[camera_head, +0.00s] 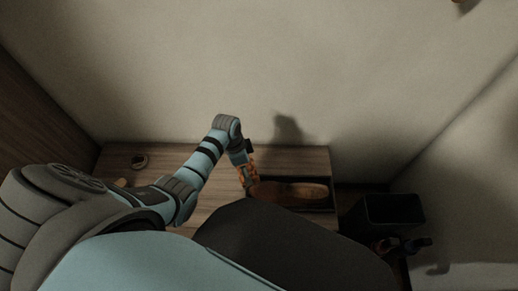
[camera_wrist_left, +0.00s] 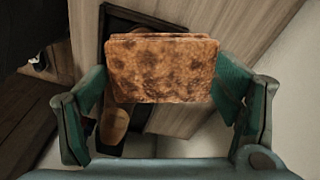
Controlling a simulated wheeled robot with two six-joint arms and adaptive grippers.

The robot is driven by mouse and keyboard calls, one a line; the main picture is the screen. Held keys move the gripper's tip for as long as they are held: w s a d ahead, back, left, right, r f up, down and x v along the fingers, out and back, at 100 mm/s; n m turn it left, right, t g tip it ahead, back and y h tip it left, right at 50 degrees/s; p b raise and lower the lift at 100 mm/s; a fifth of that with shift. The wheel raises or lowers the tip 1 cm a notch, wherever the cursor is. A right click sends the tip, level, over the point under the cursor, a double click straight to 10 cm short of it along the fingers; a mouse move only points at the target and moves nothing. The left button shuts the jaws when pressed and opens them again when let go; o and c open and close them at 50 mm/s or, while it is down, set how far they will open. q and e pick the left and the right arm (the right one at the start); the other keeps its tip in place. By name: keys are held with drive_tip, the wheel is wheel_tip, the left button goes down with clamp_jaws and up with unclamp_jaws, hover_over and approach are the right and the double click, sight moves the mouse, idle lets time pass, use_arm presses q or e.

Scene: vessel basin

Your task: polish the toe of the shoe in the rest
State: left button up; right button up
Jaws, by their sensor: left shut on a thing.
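A tan-brown shoe (camera_head: 305,190) lies in a dark rectangular rest (camera_head: 325,208) at the right end of the wooden table. My left gripper (camera_head: 249,170) is shut on a mottled orange-brown pad (camera_wrist_left: 162,70), which fills the space between its green fingers in the left wrist view. In the head view the pad is at the left end of the shoe; I cannot tell whether they touch. In the left wrist view the pad hides part of the rest, and part of the shoe (camera_wrist_left: 114,124) shows below it. A small dark shape at the lower right may be my right gripper, too dark to read.
A small round dish (camera_head: 139,161) stands at the table's left end. A dark open bin (camera_head: 393,210) stands right of the table. A pale wall (camera_head: 270,80) rises close behind the table. The tabletop between dish and arm is clear.

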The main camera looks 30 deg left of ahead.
sight(255, 170)
use_arm(q)
drive_tip(key=d+m, duration=0.1)
drive_tip(key=w+d+r+m+h+b, duration=0.1)
drive_tip(key=shift+w+m+t, duration=0.15)
drive_tip(key=shift+m+t, duration=0.15)
drive_tip(key=shift+s+d+b, duration=0.3)
drive_tip(key=shift+d+b, duration=0.1)
drive_tip(key=shift+b, duration=0.5)
drive_tip(key=b+x, duration=0.5)
drive_tip(key=shift+w+a, duration=0.2)
drive_tip(key=shift+w, duration=0.2)
drive_tip(key=shift+s+d+f, duration=0.1)
drive_tip(key=shift+f, duration=0.05)
drive_tip(key=shift+b, duration=0.3)
use_arm(e)
wheel_tip(255, 170, down, 10)
drive_tip(key=s, duration=0.2)
drive_tip(key=shift+s+d+r, duration=0.25)
drive_tip(key=shift+s+d, duration=0.1)
drive_tip(key=shift+d, duration=0.1)
drive_tip(key=shift+a, duration=0.1)
use_arm(q)
drive_tip(key=shift+d+f, duration=0.15)
drive_tip(key=shift+f, duration=0.3)
use_arm(e)
drive_tip(key=shift+a+f, duration=0.4)
drive_tip(key=shift+a, duration=0.2)
